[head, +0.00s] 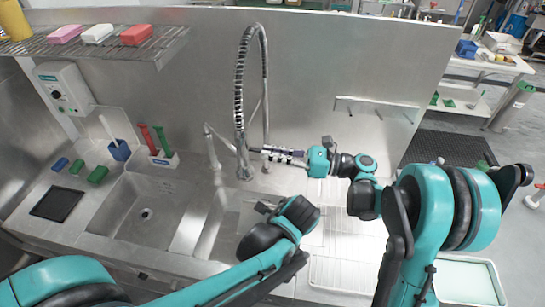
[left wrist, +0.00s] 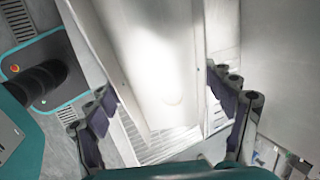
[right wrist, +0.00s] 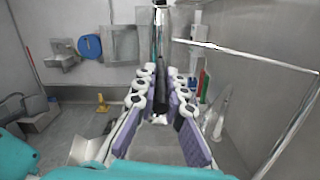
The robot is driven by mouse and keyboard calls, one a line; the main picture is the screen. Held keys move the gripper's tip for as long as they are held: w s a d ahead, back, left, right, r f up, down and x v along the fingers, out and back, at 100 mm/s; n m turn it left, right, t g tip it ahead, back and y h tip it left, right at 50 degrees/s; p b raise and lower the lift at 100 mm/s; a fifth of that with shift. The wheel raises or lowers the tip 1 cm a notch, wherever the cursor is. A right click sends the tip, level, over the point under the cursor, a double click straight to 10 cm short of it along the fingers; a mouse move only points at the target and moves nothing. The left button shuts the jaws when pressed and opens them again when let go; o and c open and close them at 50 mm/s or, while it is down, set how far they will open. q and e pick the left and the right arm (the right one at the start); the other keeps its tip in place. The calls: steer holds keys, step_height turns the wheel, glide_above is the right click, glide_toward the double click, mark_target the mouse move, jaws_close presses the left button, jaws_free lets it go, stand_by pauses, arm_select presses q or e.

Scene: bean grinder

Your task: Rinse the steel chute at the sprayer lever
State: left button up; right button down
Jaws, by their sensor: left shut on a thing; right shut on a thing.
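The steel chute (left wrist: 165,70) fills the middle of the left wrist view as a bright, broad metal channel between my left fingers. My left gripper (left wrist: 160,92) is shut on it with the fingers spread wide on both sides. In the head view my left gripper (head: 264,208) is over the sink's right part, below the sprayer; the arm hides much of the chute there. The sprayer (head: 245,171) hangs from a coiled hose. My right gripper (head: 266,153) is shut at the sprayer lever, just right of the sprayer; a dark piece (right wrist: 160,104) shows between its fingers in the right wrist view.
An empty basin (head: 140,208) lies to the left. Red and green tools in a holder (head: 163,160) and a blue holder (head: 119,150) stand behind it. A wire rack (head: 345,272) lies on the right. A shelf (head: 110,47) hangs at upper left.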

arm_select(q)
step_height(320, 180, down, 3)
steer(key=shift+r+b, duration=0.1)
steer(key=shift+b, duration=0.85)
arm_select(e)
steer(key=shift+f+y, duration=0.35)
steer(key=shift+y, duration=0.05)
steer(key=shift+r, duration=0.1)
steer(key=c, duration=1.6)
jaws_free()
steer(key=shift+d, duration=0.1)
steer(key=v, duration=1.2)
arm_select(q)
steer(key=shift+r, duration=0.1)
